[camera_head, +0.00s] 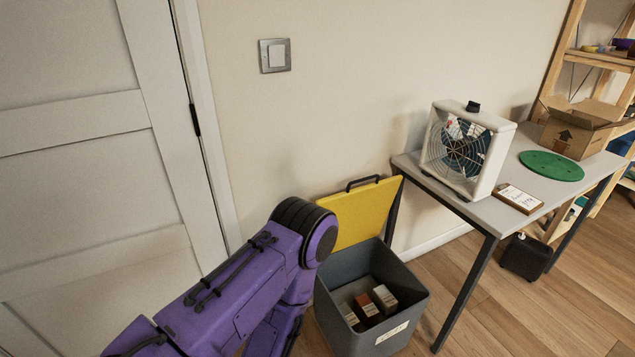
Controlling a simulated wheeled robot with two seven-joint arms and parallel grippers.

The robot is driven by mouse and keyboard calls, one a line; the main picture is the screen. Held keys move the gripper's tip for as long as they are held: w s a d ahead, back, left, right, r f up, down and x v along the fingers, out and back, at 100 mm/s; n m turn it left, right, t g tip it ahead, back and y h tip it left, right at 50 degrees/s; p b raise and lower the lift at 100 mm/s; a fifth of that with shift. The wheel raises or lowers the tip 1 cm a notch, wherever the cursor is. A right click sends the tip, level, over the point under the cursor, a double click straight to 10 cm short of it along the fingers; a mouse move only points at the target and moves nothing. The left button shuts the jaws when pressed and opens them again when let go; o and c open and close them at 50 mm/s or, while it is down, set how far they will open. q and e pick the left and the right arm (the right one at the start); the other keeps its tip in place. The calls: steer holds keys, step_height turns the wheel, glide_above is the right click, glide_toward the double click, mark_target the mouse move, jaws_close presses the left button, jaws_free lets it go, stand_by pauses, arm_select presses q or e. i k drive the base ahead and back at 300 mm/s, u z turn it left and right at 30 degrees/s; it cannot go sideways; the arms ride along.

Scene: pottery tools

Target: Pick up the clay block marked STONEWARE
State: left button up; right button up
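Several clay blocks lie at the bottom of a grey open bin on the floor. One has a pale top (384,298), one is reddish brown (366,307), and a paler one (349,315) shows at the left, partly cut off by the bin's front wall. Their labels are too small to read, so I cannot tell which is marked STONEWARE. My purple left arm comes in from the lower left and bends down beside the bin. Neither my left gripper nor my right gripper is in view.
The grey bin (409,318) has a yellow lid (358,212) standing open against the wall. A table (492,212) on its right holds a fan (462,150), a small labelled board (517,198), a green disc (551,166) and a cardboard box (575,135). Floor at the right front is clear.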

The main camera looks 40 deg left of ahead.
mark_target(353, 320)
steer(key=u, duration=0.9)
steer(key=k, duration=1.3)
steer(key=z, duration=0.7)
steer(key=i, duration=1.7)
steer(key=u, duration=0.7)
steer(key=i, duration=0.4)
steer(key=u, duration=0.2)
